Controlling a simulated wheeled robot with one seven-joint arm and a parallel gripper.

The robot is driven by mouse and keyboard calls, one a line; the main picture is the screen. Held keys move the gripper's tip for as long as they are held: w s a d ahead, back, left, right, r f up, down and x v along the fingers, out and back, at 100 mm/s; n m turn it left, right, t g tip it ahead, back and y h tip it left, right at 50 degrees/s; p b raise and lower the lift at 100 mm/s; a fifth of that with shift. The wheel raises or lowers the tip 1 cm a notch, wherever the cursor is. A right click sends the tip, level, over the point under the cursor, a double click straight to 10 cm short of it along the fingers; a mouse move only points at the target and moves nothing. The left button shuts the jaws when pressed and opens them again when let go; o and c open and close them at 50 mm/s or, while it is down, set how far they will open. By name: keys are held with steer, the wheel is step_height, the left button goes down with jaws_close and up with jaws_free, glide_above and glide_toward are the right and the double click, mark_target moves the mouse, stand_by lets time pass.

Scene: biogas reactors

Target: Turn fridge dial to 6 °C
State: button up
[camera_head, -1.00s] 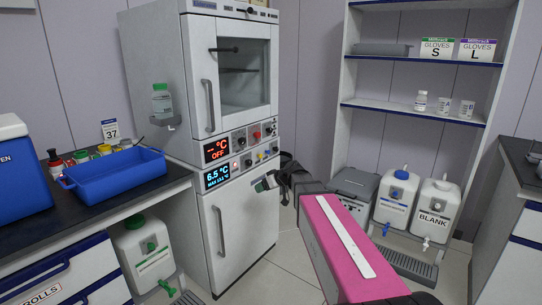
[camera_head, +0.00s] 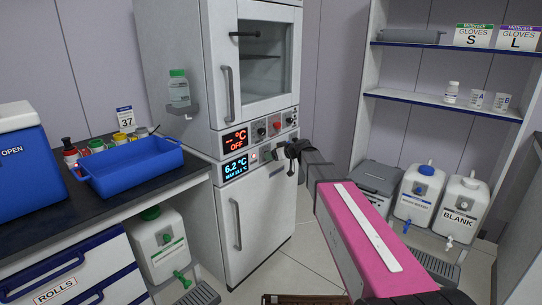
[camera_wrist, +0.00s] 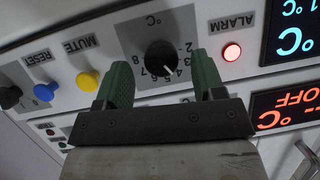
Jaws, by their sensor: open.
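The black fridge dial (camera_wrist: 161,57) with a white pointer mark sits on the grey panel in the wrist view, with a printed scale of about 2 to 8. That view shows the panel inverted, and I cannot tell the exact number at the pointer. My gripper (camera_wrist: 163,70) is open, its green fingertips on either side of the dial; contact is unclear. In the head view, my gripper (camera_head: 288,151) is at the control panel and hides the dial. The blue fridge display (camera_head: 235,167) reads 6.2 °C above a small MAX line.
A red ALARM lamp (camera_wrist: 231,52) is lit beside the dial. A yellow MUTE button (camera_wrist: 87,80) and blue RESET button (camera_wrist: 43,91) are close by. The upper display (camera_head: 236,140) reads OFF. A blue tray (camera_head: 133,168) sits on the left bench.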

steer(key=shift+w+a+f, duration=0.25)
steer(key=shift+w+a, duration=0.1)
steer(key=shift+a, duration=0.2)
steer(key=c, duration=0.9)
steer(key=m+g+y, duration=0.1)
steer(key=m, duration=0.1)
steer(key=m+g+y, duration=0.1)
steer(key=m+y, duration=0.1)
steer(key=m, duration=0.1)
steer(key=m+g+y, duration=0.1)
steer(key=m, duration=0.2)
steer(key=shift+w+d+f+y, duration=0.15)
steer(key=shift+f+y, duration=0.1)
steer(key=shift+y, duration=0.05)
steer(key=shift+m, duration=0.3)
